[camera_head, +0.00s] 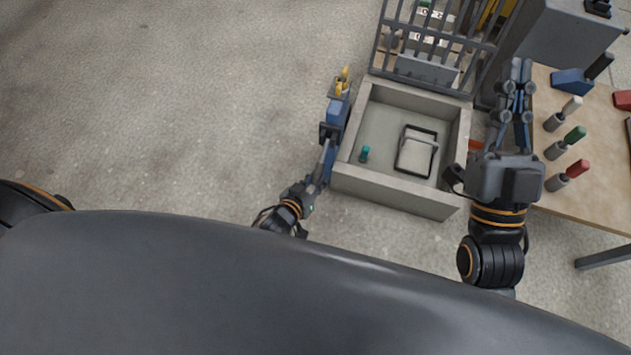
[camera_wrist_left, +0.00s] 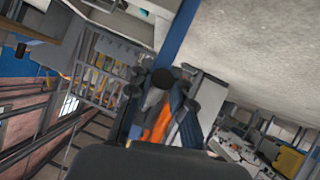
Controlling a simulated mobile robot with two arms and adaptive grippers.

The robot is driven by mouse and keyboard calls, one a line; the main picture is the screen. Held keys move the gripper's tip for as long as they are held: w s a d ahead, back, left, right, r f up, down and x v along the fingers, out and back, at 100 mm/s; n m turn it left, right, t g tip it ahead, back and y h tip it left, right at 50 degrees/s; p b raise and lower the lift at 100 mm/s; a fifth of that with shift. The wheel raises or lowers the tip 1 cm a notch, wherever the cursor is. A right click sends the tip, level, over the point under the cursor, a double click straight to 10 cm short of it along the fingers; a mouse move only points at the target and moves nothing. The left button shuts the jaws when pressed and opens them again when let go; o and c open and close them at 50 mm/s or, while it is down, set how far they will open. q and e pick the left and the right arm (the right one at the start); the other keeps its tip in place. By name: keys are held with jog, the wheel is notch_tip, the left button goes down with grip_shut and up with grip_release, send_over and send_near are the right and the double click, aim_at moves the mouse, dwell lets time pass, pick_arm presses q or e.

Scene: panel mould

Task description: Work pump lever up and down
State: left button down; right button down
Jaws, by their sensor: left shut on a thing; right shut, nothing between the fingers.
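The blue pump (camera_head: 339,108) stands at the outer left side of the grey mould, with yellow parts at its far end. My left gripper (camera_head: 328,138) reaches up to its near end and is shut on the pump lever. In the head view the gripper hides most of the lever, so its angle is hard to tell. The left wrist view shows my left gripper (camera_wrist_left: 165,82) close up, with a blue bar (camera_wrist_left: 182,28) running upward just beyond the fingers and an orange part (camera_wrist_left: 158,120) between them. My right gripper (camera_head: 515,85) is shut and empty, held at the left edge of the workbench.
The mould (camera_head: 400,199) holds a grey block with a dark frame (camera_head: 416,150) and a small teal piece (camera_head: 364,153). A barred rack (camera_head: 435,45) stands behind it. The workbench (camera_head: 600,205) at right carries several coloured-handled tools. The floor at left is clear.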

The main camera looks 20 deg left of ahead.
pick_arm(q)
jog(key=shift+w, duration=0.1)
pick_arm(e)
jog(key=shift+s+d+r+t+y, duration=0.1)
jog(key=shift+s+r+t+y, duration=0.4)
jog(key=shift+s+r+t, duration=0.35)
jog(key=shift+s, duration=0.1)
pick_arm(q)
jog(key=c, duration=1.2)
grip_release()
jog(key=shift+f, duration=0.1)
jog(key=shift+o, duration=0.2)
jog(key=shift+s+a, duration=0.1)
jog(key=shift+s, duration=0.35)
jog(key=v, duration=1.1)
